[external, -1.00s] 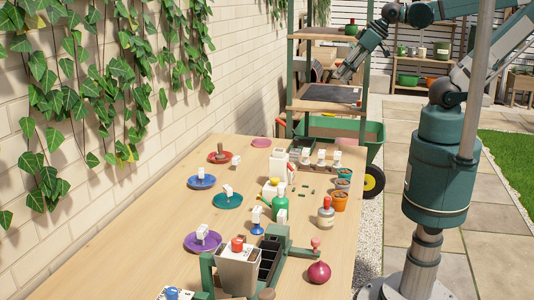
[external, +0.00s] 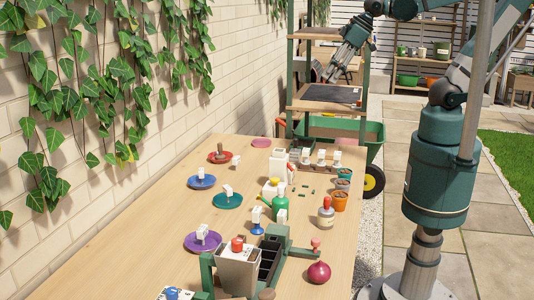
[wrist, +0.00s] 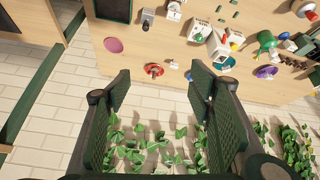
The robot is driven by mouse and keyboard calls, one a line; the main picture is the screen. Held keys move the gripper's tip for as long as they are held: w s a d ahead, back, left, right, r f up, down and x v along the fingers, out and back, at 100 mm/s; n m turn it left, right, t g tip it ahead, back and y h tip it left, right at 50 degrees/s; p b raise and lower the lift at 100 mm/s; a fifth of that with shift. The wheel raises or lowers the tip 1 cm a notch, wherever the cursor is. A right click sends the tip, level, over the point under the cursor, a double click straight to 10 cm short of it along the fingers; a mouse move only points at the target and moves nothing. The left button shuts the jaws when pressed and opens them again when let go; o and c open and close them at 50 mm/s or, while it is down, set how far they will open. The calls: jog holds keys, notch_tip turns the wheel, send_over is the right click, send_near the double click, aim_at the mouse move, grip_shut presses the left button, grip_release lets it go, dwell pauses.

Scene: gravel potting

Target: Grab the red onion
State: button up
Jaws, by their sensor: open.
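The red onion (external: 318,272) sits on the near right part of the wooden table in the external view, close to the table's right edge. It is round and dark red-purple. I do not see it in the wrist view. My gripper (external: 328,75) is at the far end, high by the green shelf rack and far from the onion. In the wrist view my gripper (wrist: 160,95) has its two green padded fingers wide apart, with nothing between them.
The shelf rack (external: 292,100) stands beyond the table.

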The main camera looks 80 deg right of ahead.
jog(key=w+a+f+n+g, duration=0.1)
jog(key=w+a+f+n, duration=0.15)
jog(key=a, duration=0.95)
jog(key=w+a+f+n+g+b, duration=0.1)
jog(key=w+a+f+n, duration=0.2)
jog(key=a, duration=0.9)
jog(key=w+a+f+n+g, duration=0.1)
jog(key=w+a+n, duration=0.25)
jog(key=a, duration=0.85)
jog(key=n+g+b, duration=0.2)
jog(key=n, duration=0.7)
send_near(319, 271)
jog(key=d+f, duration=0.1)
jog(key=w+d+f, duration=0.1)
jog(key=shift+w+d+f+h, duration=0.2)
jog(key=shift+f+h, duration=0.1)
jog(key=shift+s+a+f, duration=0.25)
jog(key=shift+s+a, duration=0.05)
jog(key=shift+s, duration=0.05)
jog(key=shift+w+f, duration=0.1)
jog(key=shift+f, duration=1.2)
